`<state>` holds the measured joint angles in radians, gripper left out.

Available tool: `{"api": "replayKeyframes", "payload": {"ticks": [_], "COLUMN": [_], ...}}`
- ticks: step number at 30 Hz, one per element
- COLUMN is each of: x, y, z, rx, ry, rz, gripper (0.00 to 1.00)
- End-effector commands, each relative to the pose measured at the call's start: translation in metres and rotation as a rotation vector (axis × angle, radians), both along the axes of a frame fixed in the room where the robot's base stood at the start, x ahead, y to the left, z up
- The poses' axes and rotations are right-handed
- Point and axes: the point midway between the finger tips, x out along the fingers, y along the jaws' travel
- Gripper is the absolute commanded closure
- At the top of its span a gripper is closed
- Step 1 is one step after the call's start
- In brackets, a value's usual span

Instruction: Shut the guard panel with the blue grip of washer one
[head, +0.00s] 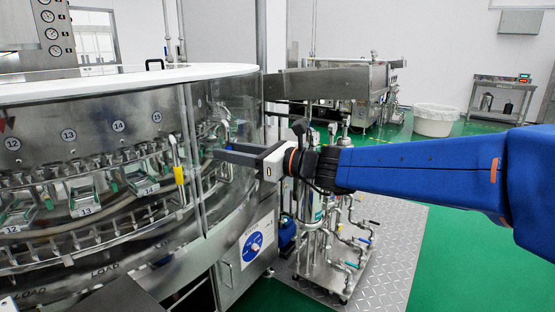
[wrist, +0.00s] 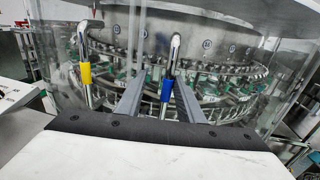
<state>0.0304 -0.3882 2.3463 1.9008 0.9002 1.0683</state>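Washer one is the large round machine at left with clear curved guard panels and a white top rim (head: 130,82). In the wrist view, the blue grip (wrist: 166,88) is on an upright bent metal handle. It appears between my gripper's (wrist: 160,80) two grey fingers, nearer the right one; contact cannot be told. The fingers are apart. Most of that handle is hidden there. How far the panel stands open is unclear.
A second handle with a yellow grip (head: 179,175) stands left of the blue one; it also shows in the wrist view (wrist: 86,73). A pipe stand (head: 325,235) on a metal plate is below my arm. A white tub (head: 435,119) is farther back. Green floor is free at right.

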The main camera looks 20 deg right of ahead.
Motion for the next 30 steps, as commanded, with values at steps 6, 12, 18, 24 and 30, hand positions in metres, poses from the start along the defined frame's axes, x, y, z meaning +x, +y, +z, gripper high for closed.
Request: {"api": "replayKeyframes", "payload": {"ticks": [6, 12, 18, 24, 30], "x": [-0.019, -0.034, -0.048, -0.061, -0.072], "y": [-0.021, -0.037, -0.051, -0.064, -0.077], "z": [0.001, 0.000, 0.000, 0.000, 0.000], "rx": [-0.001, 0.000, 0.000, -0.001, -0.001], "ry": [-0.002, -0.001, 0.000, -0.001, -0.001], "rz": [-0.003, -0.004, -0.004, -0.004, -0.004], "gripper": [0.68, 0.68, 0.68, 0.68, 0.68]}}
